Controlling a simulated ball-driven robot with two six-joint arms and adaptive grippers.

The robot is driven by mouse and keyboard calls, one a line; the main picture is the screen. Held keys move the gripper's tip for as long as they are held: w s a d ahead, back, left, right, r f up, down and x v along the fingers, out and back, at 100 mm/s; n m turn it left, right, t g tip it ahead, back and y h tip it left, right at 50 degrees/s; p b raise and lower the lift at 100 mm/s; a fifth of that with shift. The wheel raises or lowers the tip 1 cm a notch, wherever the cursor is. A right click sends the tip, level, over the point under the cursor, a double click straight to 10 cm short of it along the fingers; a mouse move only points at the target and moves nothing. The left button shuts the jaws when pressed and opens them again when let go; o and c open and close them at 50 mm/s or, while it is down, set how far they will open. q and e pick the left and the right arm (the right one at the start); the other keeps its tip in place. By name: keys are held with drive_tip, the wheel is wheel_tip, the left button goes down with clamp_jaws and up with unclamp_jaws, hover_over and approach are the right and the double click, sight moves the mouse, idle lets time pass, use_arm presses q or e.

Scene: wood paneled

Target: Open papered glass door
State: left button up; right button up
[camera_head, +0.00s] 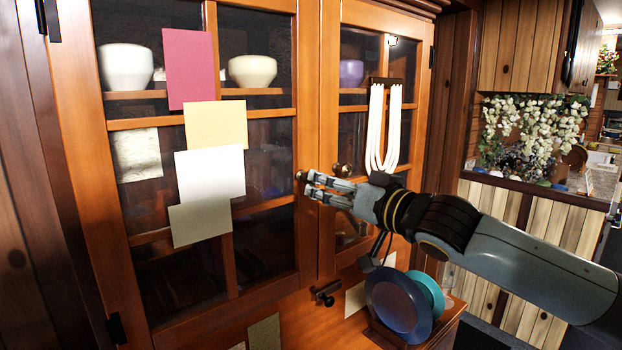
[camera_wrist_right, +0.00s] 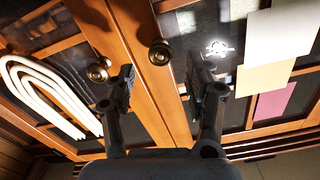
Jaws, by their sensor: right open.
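The papered glass door (camera_head: 310,80) is the left door of a wooden cabinet, with red, yellow, white and grey sheets on its panes; it looks shut. Its round brass knob (camera_head: 301,176) is at its right edge, partly beside my fingertips. My right gripper (camera_head: 312,187) is open in front of it, coming from the right. In the right wrist view the knob (camera_wrist_right: 160,52) lies ahead, roughly between the open fingers (camera_wrist_right: 162,78), with no clear grip on it. My left gripper is not in view.
The neighbouring glass door (camera_head: 418,60) has its own knob (camera_wrist_right: 97,72) close to one finger. White looped strands (camera_head: 384,125) hang on that door. Plates (camera_head: 398,305) stand below my right arm. A dark drawer handle (camera_head: 326,294) juts out below the doors.

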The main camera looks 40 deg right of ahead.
drive_tip(key=w, duration=0.5)
drive_tip(key=shift+w+a+b, duration=0.25)
drive_tip(key=shift+w+b, duration=0.1)
drive_tip(key=shift+w, duration=0.05)
clamp_jaws()
